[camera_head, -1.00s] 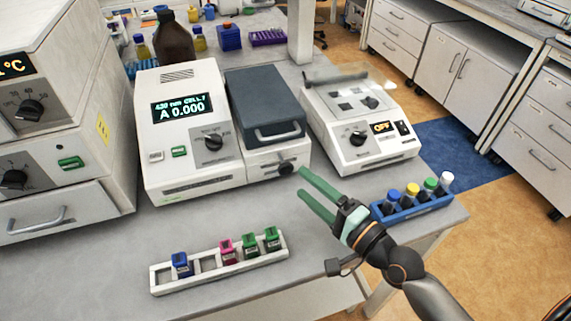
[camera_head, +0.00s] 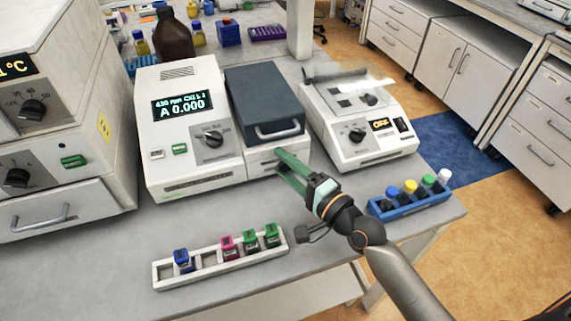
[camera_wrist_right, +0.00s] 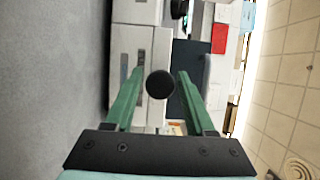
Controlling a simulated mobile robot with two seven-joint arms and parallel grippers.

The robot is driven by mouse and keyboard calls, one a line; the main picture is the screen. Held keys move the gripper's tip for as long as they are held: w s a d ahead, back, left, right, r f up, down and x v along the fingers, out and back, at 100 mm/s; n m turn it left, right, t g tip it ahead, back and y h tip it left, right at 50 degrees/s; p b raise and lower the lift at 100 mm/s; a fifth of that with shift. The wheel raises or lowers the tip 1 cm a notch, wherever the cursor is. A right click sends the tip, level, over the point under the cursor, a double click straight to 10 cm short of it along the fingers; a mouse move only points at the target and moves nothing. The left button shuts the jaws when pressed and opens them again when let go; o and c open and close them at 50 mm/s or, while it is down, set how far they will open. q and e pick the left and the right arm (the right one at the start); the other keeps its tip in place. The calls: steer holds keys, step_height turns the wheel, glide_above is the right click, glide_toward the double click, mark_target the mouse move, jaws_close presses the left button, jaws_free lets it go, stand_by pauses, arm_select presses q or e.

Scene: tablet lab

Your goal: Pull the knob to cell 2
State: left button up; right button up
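The black round knob (camera_wrist_right: 160,84) sits between the two green fingers of my right gripper (camera_wrist_right: 160,75) in the right wrist view. A small gap shows on each side, so the fingers are open around it. My left gripper is not in view.
A white rack (camera_head: 222,262) with several coloured-capped cuvettes lies in front. A blue rack (camera_head: 410,204) of capped vials stands at the right near my right arm. A white device (camera_head: 365,145) reading OFF stands right of the spectrophotometer.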

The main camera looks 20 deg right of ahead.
jaws_close()
stand_by(1.1)
